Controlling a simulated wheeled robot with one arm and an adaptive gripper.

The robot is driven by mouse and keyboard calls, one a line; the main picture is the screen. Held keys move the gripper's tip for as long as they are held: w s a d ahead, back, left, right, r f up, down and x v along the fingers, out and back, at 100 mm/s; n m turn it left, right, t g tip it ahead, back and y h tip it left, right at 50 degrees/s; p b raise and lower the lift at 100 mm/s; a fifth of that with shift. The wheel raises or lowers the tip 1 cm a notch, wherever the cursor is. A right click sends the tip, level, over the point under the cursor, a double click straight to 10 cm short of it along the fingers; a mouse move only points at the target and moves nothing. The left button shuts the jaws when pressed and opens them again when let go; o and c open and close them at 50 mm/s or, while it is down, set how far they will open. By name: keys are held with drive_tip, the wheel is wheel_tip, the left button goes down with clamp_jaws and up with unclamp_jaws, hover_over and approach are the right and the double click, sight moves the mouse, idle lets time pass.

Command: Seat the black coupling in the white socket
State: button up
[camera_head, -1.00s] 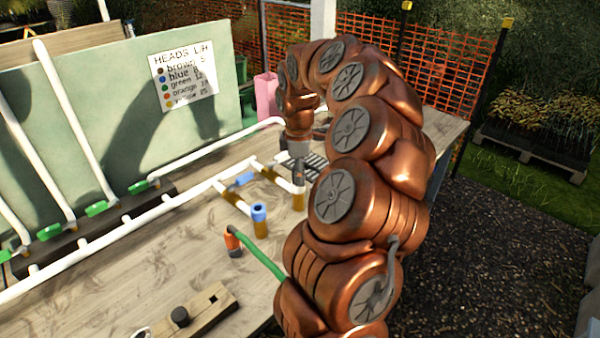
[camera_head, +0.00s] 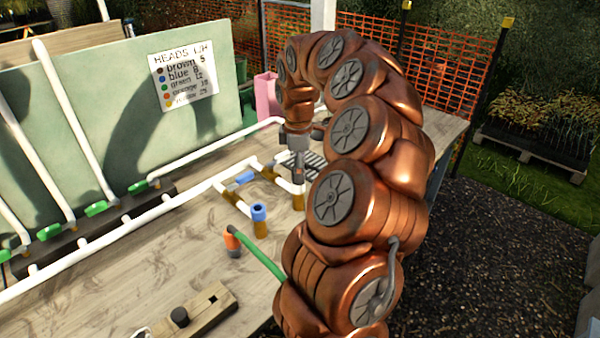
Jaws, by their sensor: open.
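My gripper (camera_head: 299,148) is open above the far right corner of a white pipe frame on the bench. A dark grey to black upright piece (camera_head: 298,174), which looks like the black coupling, stands just below it, between or under the fingers. Below that piece is the white pipe end (camera_head: 298,188), which looks like the white socket, on a brown post. The piece lines up with the socket and seems to touch it; how deep it sits I cannot tell. The fingers are small and partly merge with the piece.
A blue fitting (camera_head: 258,211) tops a brown post at the near corner. An orange fitting (camera_head: 233,243) with a green hose stands nearer. A wooden block (camera_head: 205,312) holds a short black cylinder (camera_head: 180,316) and has a square hole. A long white pipe (camera_head: 110,240) runs at left.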

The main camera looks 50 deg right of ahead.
wheel_tip(320, 180, up, 10)
drive_tip(key=shift+a+f, duration=0.1)
drive_tip(key=shift+a, duration=0.05)
idle(0.3)
drive_tip(key=shift+w+a, duration=0.1)
drive_tip(key=shift+a, duration=0.15)
drive_tip(key=s+a+m, duration=0.1)
drive_tip(key=s+a, duration=0.1)
drive_tip(key=a, duration=0.8)
drive_tip(key=s+a, duration=0.2)
drive_tip(key=a, duration=0.8)
drive_tip(key=s+a+f+m+g, duration=0.1)
drive_tip(key=s+a+f+m, duration=0.2)
drive_tip(key=s, duration=0.7)
drive_tip(key=s+a+f+m, duration=0.4)
drive_tip(key=s+a+f, duration=0.3)
drive_tip(key=s+a, duration=0.1)
drive_tip(key=shift+s+a+f+g, duration=0.3)
drive_tip(key=shift+s+a+g, duration=0.1)
drive_tip(key=shift+s, duration=0.45)
